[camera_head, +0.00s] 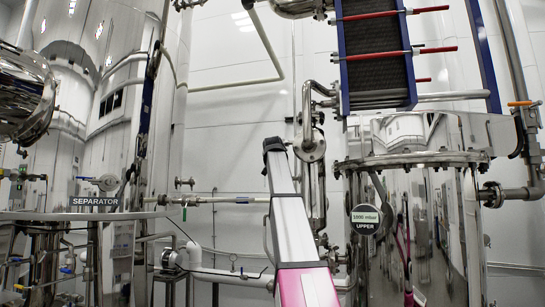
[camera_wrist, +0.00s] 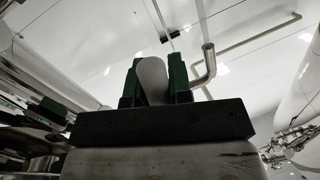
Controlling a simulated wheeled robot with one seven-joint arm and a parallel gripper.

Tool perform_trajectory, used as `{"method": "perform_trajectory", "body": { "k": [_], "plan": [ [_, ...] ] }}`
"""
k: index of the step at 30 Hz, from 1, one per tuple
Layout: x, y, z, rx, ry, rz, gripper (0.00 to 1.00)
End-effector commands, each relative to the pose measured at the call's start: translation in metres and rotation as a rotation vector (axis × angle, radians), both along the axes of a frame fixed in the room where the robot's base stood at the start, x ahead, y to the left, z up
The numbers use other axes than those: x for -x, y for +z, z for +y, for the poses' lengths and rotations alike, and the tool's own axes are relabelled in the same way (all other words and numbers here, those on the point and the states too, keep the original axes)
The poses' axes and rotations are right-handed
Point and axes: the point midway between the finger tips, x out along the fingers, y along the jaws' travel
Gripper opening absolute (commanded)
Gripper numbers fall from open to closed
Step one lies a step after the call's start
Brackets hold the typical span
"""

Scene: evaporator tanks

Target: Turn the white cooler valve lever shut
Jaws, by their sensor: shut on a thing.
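In the wrist view, my gripper (camera_wrist: 153,78) points up with its two green-padded fingers closed around a pale, rounded lever (camera_wrist: 152,80). The lever sits between the fingers and looks like the white valve lever, grey in this light. Its pivot and valve body are hidden behind the gripper, so I cannot tell its angle to the pipe. In the head view, my white and pink arm rises in the middle; the gripper and the lever cannot be made out there.
A bent metal pipe (camera_wrist: 208,65) stands just right of the fingers. In the head view, the separator tank (camera_head: 120,120) is left and a steel tank (camera_head: 420,235) labelled UPPER is right. A blue-framed plate cooler (camera_head: 376,55) with red rods is above. Pipes crowd around my arm.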

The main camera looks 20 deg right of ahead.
Motion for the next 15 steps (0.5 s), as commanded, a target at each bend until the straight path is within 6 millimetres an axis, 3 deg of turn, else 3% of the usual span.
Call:
{"method": "perform_trajectory", "body": {
  "k": [15],
  "plan": [
    [0.009, -0.002, -0.013, 0.193, -0.001, 0.130, 0.00]
  ]
}}
